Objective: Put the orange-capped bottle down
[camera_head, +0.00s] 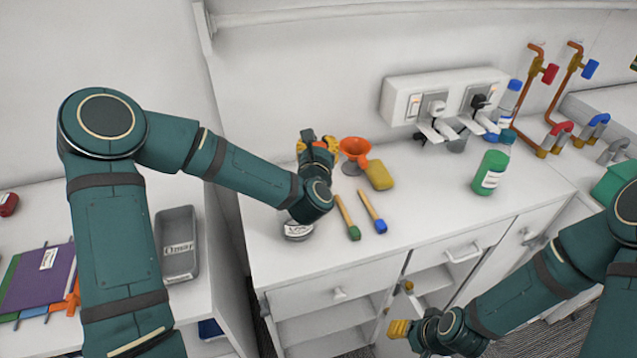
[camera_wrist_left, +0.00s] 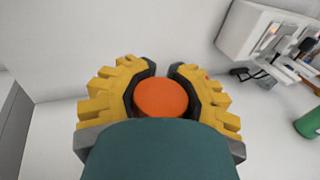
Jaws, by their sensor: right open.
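The bottle's round orange cap (camera_wrist_left: 163,97) sits between the yellow fingers of my left gripper (camera_wrist_left: 162,88) in the left wrist view. The fingers close around it from both sides. In the head view my left gripper (camera_head: 318,147) is at the back left of the white counter (camera_head: 430,215); the bottle is mostly hidden behind the gripper and wrist. I cannot tell whether its base touches the counter. My right gripper (camera_head: 398,329) is open and empty, low in front of the cabinet, away from the bottle.
An orange funnel (camera_head: 356,149) and a yellow sponge (camera_head: 379,175) are just right of my left gripper. Green-tipped (camera_head: 347,217) and blue-tipped (camera_head: 372,211) sticks lie in front. A labelled jar (camera_head: 298,231) is under my wrist. A green bottle (camera_head: 490,173) stands right; counter between is clear.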

